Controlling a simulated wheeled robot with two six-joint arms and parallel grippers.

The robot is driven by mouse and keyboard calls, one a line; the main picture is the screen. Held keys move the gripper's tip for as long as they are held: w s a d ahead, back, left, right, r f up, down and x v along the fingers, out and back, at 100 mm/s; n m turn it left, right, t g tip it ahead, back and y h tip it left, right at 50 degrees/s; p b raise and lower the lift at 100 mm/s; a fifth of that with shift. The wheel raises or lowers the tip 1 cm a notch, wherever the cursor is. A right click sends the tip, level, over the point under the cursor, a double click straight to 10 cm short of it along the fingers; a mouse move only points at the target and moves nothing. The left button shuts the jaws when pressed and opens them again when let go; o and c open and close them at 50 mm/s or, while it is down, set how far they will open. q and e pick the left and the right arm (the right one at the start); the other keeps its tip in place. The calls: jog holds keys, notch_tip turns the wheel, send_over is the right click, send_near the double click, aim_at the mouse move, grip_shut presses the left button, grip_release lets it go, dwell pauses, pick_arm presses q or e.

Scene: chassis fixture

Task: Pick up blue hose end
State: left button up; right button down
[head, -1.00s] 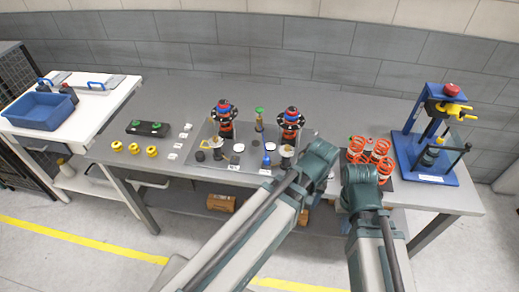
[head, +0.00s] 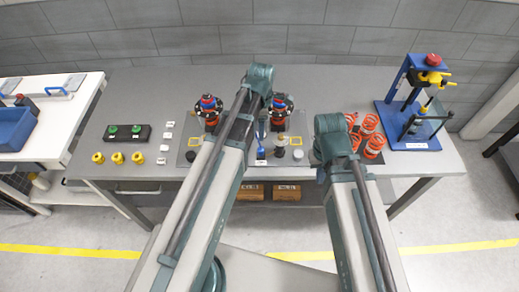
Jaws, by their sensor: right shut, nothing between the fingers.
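No hose can be made out with certainty. A small blue piece (head: 263,143) stands on the grey mat between my two arms. A blue curved piece (head: 57,91) lies on the white side table at the left; I cannot tell whether either is the blue hose end. My right gripper (head: 321,175) is mostly hidden by its own arm, near the front edge of the grey table, apart from both blue pieces. It is shut and empty.
The grey table (head: 330,80) is clear along its back. Two dark round assemblies with red and blue tops (head: 208,108) stand on the mat. Orange springs (head: 371,124) and a blue press (head: 405,110) stand right. Yellow parts (head: 117,158) and a blue bin (head: 14,130) are left.

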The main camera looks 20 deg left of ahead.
aim_at(261, 148)
pick_arm(q)
notch_tip(261, 148, down, 8)
jog(key=b, duration=0.8)
jog(key=shift+f, duration=0.25)
jog(key=f+b, duration=0.5)
jog(key=shift+w+a+f, duration=0.1)
jog(key=shift+w+f, duration=0.1)
jog(key=shift+r, duration=0.15)
jog(key=shift+c, duration=0.2)
grip_shut()
